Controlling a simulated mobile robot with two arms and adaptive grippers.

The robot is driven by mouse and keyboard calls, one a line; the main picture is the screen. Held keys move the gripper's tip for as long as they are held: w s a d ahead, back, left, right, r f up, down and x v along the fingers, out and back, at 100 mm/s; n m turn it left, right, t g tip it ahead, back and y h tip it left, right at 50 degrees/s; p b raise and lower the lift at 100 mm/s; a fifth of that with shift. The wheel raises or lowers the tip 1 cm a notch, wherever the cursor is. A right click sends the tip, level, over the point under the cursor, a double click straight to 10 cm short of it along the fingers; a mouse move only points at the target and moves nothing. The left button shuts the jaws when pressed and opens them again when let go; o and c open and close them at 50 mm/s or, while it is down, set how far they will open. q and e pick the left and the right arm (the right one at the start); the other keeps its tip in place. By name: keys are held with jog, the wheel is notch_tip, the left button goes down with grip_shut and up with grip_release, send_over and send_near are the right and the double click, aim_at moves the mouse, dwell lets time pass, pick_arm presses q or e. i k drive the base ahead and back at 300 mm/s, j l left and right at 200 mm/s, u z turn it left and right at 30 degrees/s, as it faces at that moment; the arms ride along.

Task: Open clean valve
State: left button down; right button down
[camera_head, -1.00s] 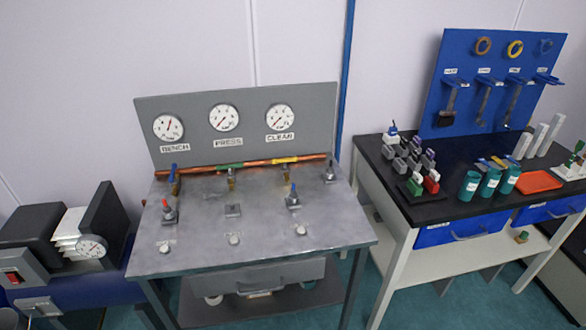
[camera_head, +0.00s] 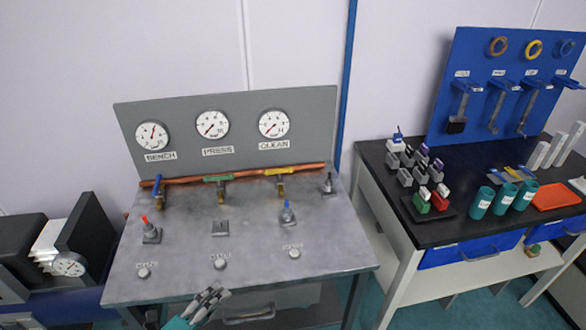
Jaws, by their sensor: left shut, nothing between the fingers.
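The clean valve has a yellow handle (camera_head: 279,171) on the copper pipe at the back of the metal bench. The handle lies along the pipe, below the gauge labelled CLEAN (camera_head: 273,124). The green press valve handle (camera_head: 217,178) also lies along the pipe. The blue bench valve handle (camera_head: 157,184) stands across it. My left gripper (camera_head: 210,298) is at the bottom edge, by the bench's front edge, well short of the valves. It is shut and empty. My right gripper is out of view.
A black-topped table (camera_head: 440,233) with small parts and cups is at right. The middle of the bench is largely clear.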

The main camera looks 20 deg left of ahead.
aim_at(267, 172)
jog(key=i, duration=1.15)
